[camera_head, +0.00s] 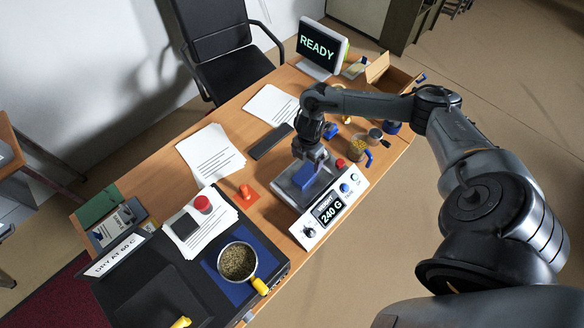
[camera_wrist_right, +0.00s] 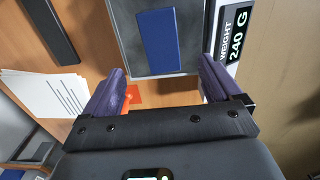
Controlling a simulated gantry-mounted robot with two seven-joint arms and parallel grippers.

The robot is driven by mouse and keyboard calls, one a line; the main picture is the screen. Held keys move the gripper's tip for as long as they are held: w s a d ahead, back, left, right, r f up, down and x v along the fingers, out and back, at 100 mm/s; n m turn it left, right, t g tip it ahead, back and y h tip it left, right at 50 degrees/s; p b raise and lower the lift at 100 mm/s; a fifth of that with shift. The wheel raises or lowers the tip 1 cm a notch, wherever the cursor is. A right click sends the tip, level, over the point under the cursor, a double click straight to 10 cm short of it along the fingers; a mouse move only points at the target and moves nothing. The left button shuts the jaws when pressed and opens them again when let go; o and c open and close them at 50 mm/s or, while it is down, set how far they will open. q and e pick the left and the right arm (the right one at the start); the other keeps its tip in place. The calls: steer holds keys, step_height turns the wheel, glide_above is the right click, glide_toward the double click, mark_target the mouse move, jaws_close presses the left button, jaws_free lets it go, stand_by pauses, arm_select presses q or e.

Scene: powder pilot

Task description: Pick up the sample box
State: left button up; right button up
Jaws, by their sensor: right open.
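A small blue box (camera_head: 307,179), which appears to be the sample box, lies on the grey pan of the scale (camera_head: 327,213). The scale's display reads 240 G. In the wrist view the blue box (camera_wrist_right: 158,41) lies flat on the pan, beyond my fingertips. My right gripper (camera_head: 311,160) is just above the scale pan, at the box's far side, and partly covers the pan. In the wrist view its two purple fingers (camera_wrist_right: 160,82) are spread wide with nothing between them. My left gripper is in neither view.
A pot of grains (camera_head: 237,261) with a yellow handle stands at the front left. A red-capped object (camera_head: 202,203) sits on papers, and an orange piece (camera_head: 244,191) is left of the scale. A monitor (camera_head: 320,47) reading READY and an open carton (camera_head: 388,76) stand at the back.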

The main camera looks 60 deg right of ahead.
mark_target(305, 174)
step_height(305, 174, down, 6)
steer(key=shift+w+r, duration=0.1)
steer(key=shift+a+f, duration=0.1)
steer(key=shift+f, duration=2.5)
steer(key=c, duration=1.2)
steer(key=shift+r, duration=0.1)
steer(key=shift+r, duration=0.4)
steer(key=r, duration=0.3)
steer(key=shift+s+r, duration=0.2)
steer(key=shift+r, duration=0.1)
steer(key=s+d+r, duration=0.1)
steer(key=s+r, duration=0.1)
steer(key=s, duration=0.1)
steer(key=s+d+r, duration=0.1)
steer(key=s+r, duration=0.1)
steer(key=s, duration=0.2)
steer(key=s+d+r, duration=0.1)
steer(key=s+r, duration=0.1)
steer(key=s, duration=0.2)
steer(key=shift+d+r, duration=0.25)
steer(key=shift+d, duration=0.05)
